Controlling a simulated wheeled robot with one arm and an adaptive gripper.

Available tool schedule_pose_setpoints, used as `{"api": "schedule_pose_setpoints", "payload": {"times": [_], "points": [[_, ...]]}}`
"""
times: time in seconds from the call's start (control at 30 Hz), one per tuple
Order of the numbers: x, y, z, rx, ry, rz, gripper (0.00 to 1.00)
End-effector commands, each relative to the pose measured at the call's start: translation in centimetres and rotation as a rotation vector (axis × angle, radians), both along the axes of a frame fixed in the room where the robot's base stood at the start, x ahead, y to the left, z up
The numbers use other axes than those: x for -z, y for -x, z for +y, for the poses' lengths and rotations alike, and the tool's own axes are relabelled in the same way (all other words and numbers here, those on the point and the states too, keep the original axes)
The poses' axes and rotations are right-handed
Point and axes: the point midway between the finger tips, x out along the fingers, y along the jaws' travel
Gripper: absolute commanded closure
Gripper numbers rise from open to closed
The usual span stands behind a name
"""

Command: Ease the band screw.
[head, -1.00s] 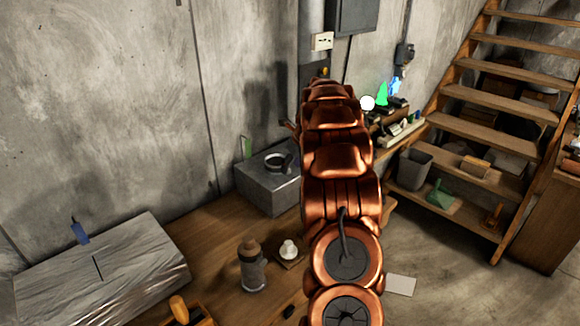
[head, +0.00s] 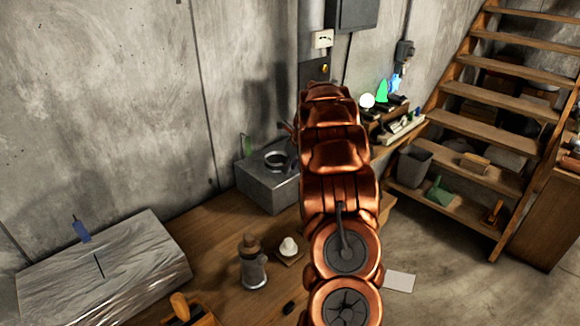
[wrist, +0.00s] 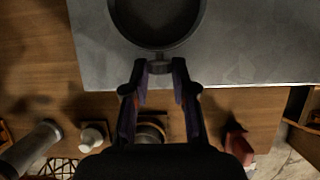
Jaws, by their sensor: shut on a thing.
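The band is a dark round ring (wrist: 157,45) on top of a grey metal block, at the top of the wrist view. In the head view the band (head: 276,161) shows on the block (head: 268,188) against the wall. The band's screw (wrist: 159,66) is a small dark piece on the ring's near side. My gripper (wrist: 160,68) is shut on the screw, with one fingertip on each side of it. In the head view my arm hides most of the gripper.
On the wooden bench stand a grey bottle-like object (head: 252,264) and a small white piece (head: 288,247). A foil-wrapped box (head: 110,275) lies at the left. A red object (wrist: 237,142) is right of the gripper. Wooden stairs (head: 490,130) rise at the right.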

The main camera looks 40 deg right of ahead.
Motion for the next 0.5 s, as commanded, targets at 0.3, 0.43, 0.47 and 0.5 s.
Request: {"api": "schedule_pose_setpoints", "payload": {"times": [0.3, 0.43, 0.47, 0.5], "points": [[0.08, 0.02, 0.18, 0.000, 0.039, 0.004, 1.00], [-0.04, -0.09, 0.27, 0.000, 0.091, 0.002, 1.00], [-0.04, -0.05, 0.31, 0.000, 0.102, 0.003, 1.00], [0.00, 0.02, 0.35, -0.001, 0.114, 0.004, 1.00]]}}
